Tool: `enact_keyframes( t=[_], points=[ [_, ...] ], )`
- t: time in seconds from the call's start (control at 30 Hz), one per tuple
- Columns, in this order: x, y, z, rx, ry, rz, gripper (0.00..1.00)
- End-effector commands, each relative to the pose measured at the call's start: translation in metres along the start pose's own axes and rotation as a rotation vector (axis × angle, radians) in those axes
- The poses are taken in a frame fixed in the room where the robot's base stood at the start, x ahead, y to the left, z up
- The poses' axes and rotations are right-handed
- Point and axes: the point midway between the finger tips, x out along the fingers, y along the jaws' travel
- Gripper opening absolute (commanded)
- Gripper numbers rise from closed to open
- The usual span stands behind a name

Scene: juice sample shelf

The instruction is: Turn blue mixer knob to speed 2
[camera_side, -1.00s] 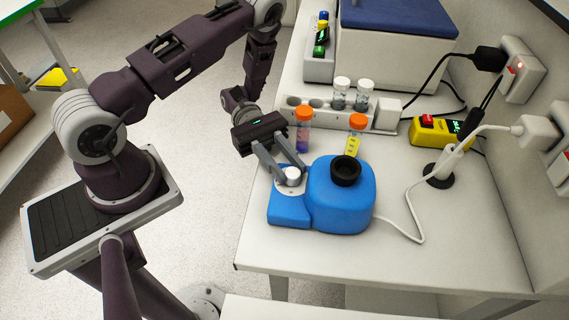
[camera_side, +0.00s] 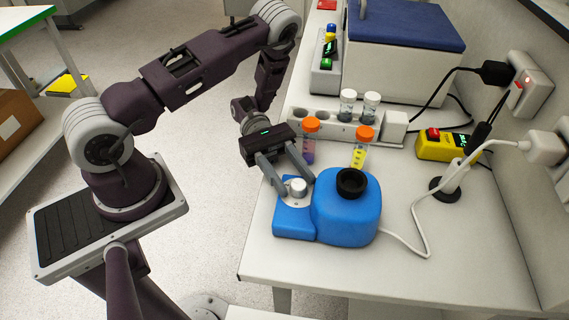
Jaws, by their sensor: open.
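The blue mixer (camera_side: 347,212) stands on the white bench, with a black round cup (camera_side: 351,183) on its top. Its knob (camera_side: 298,187) is a small white-grey cylinder on a pale dial at the left part of the mixer. My gripper (camera_side: 294,187) is at the knob, fingers spread and pointing down, one on the left and one on the right of the knob. The fingers are apart and the knob stands between them, not visibly clamped. The dial markings are too small to read, so the speed setting cannot be told.
Two orange-capped tubes (camera_side: 361,148) stand just behind the mixer, one close behind my gripper. A white rack (camera_side: 330,126) holds two white-capped vials. A yellow device (camera_side: 446,145) and a white cable (camera_side: 415,200) are at the right. The bench front is clear.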

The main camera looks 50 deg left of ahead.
Motion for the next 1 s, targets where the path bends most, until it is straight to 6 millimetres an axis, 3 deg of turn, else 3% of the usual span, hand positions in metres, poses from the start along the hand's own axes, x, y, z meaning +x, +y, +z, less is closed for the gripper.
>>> enact_keyframes(
  t=[0.27, 0.47, 0.73, 0.87, 1.0],
  points=[
    [-0.001, -0.003, 0.002, -0.003, -0.007, 0.196, 0.50],
    [0.004, -0.013, 0.001, -0.019, -0.006, 0.512, 0.50],
    [-0.059, -0.045, 0.000, 0.003, 0.003, 0.523, 0.50],
    [-0.059, -0.055, -0.006, 0.360, 0.107, 0.385, 0.50],
    [-0.070, -0.062, -0.024, 0.749, 0.238, 0.232, 0.50]
  ],
)
